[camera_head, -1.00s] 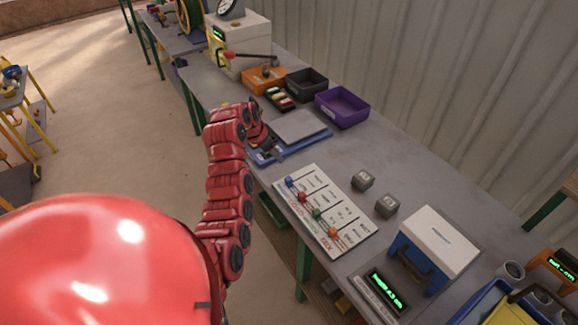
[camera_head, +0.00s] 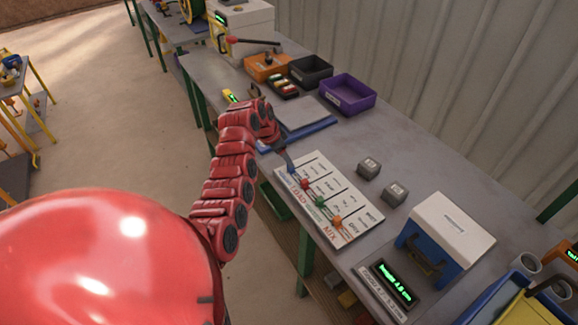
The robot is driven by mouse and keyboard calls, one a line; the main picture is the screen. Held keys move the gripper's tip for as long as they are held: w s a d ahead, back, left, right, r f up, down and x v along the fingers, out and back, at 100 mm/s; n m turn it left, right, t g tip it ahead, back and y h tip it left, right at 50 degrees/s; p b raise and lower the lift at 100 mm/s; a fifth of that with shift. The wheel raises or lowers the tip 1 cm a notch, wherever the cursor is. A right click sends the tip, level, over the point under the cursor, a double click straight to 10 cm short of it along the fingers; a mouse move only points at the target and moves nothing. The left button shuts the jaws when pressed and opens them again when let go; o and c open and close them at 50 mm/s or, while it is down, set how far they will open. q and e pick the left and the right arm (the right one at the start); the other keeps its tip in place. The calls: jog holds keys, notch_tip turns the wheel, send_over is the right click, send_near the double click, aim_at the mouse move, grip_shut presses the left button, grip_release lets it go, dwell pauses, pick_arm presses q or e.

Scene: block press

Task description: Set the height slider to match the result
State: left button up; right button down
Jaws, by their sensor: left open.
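The white slider board (camera_head: 345,208) lies on the grey table with printed columns and a row of colored knobs along its near-left side. The knobs are blue (camera_head: 291,169), red (camera_head: 305,184), green (camera_head: 320,201) and orange (camera_head: 336,220). Their labels are too small to read surely. My left gripper (camera_head: 287,159) is at the board's far-left corner, close to the blue knob; I cannot tell whether it touches it. It is open, its fingers small and partly hidden by the wrist. A display (camera_head: 392,285) with green text, seemingly 4.8 cm, fronts a white-and-blue device (camera_head: 447,233). My right gripper is out of view.
Two grey blocks (camera_head: 369,168) (camera_head: 395,193) sit right of the board. A blue scale with a grey plate (camera_head: 300,117) is behind my gripper. Purple (camera_head: 347,93), black (camera_head: 310,70) and orange (camera_head: 266,66) bins stand farther back. The table is clear between purple bin and blocks.

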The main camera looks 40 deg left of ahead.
pick_arm(q)
jog(key=b+x, duration=0.1)
jog(key=x, duration=0.3)
jog(key=shift+w+f+b, duration=0.15)
jog(key=shift+f+b, duration=0.25)
grip_shut()
jog(key=shift+d, duration=0.1)
dwell(1.1)
